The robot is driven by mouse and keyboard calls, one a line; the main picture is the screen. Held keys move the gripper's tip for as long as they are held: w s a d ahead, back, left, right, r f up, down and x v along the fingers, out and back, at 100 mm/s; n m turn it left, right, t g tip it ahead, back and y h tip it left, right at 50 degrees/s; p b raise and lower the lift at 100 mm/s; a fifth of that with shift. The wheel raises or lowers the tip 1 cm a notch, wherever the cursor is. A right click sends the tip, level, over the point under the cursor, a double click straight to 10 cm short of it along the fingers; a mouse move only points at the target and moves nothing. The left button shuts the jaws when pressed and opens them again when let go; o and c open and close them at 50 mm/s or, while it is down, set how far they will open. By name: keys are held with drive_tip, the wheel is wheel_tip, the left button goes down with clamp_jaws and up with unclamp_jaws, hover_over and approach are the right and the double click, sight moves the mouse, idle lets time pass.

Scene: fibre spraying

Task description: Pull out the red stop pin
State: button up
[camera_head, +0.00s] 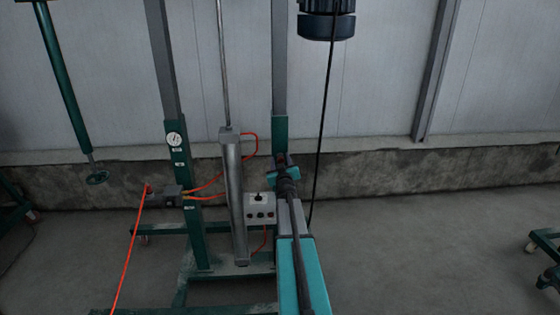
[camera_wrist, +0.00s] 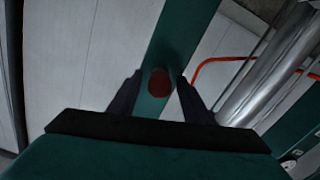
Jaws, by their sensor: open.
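The red stop pin shows in the wrist view as a round dark-red head (camera_wrist: 159,82) against the green post (camera_wrist: 178,40). My gripper (camera_wrist: 160,92) is open there, with one dark finger on each side of the pin head. I cannot tell whether the fingers touch it. In the head view my gripper (camera_head: 283,160) is at the right green upright (camera_head: 280,129), and the pin is hidden there by the gripper and wrist.
A metal cylinder (camera_head: 233,190) stands left of my arm, with red hoses (camera_head: 212,187) near it. A control box (camera_head: 260,208) sits just left of my arm. A black cable (camera_head: 322,125) hangs close on the right.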

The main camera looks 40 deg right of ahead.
sight(281, 162)
idle(0.3)
clamp_jaws()
drive_tip(key=shift+b+v, duration=0.65)
drive_tip(key=shift+v, duration=1.55)
drive_tip(key=shift+s+a+f, duration=0.1)
drive_tip(key=shift+f, duration=0.05)
drive_tip(key=shift+c, duration=1)
unclamp_jaws()
drive_tip(key=shift+o, duration=1)
drive_tip(key=shift+s+a, duration=0.1)
